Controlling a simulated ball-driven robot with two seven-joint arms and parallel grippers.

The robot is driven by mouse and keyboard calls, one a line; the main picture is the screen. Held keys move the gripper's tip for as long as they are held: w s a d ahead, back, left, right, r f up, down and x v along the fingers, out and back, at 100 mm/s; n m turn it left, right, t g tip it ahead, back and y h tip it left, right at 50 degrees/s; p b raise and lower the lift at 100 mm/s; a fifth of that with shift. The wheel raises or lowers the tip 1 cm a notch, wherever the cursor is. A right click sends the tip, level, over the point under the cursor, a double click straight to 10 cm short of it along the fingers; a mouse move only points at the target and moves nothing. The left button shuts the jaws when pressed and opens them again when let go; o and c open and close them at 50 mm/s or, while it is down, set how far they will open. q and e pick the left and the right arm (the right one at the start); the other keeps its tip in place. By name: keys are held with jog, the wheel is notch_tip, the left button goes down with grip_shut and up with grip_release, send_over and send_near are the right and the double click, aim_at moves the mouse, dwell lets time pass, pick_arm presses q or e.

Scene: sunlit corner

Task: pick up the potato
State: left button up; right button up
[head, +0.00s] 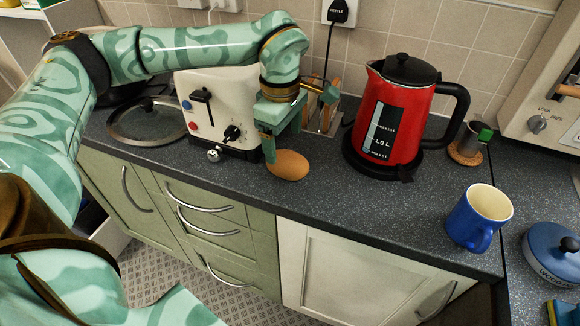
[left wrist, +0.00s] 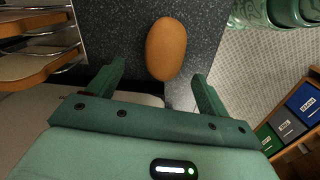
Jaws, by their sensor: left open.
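The brown, oval potato (head: 288,165) lies on the dark speckled worktop, near its front edge, in front of the toaster. My left gripper (head: 284,146) is right above and beside it, with its fingers pointing down. In the left wrist view the potato (left wrist: 166,48) lies ahead of the open fingers (left wrist: 158,72), about in line with the gap between them. The gap is empty and the fingers do not appear to hold the potato. My right gripper is not in view.
A cream toaster (head: 218,108) stands behind my left gripper. A red kettle (head: 394,112) stands to the right of the potato. A blue mug (head: 478,216) is further right, near the front edge. A glass lid (head: 146,122) lies at the left. The worktop between potato and mug is clear.

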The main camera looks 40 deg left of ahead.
aim_at(287, 155)
pick_arm(q)
jog(key=f, duration=0.2)
jog(key=f+b, duration=0.1)
jog(key=f, duration=0.1)
jog(key=d+f+b, duration=0.1)
jog(key=f, duration=0.1)
jog(key=shift+f, duration=0.2)
jog(key=shift+r, duration=0.1)
jog(key=shift+c, duration=0.3)
jog(key=c, duration=1.1)
jog(key=shift+r, duration=0.15)
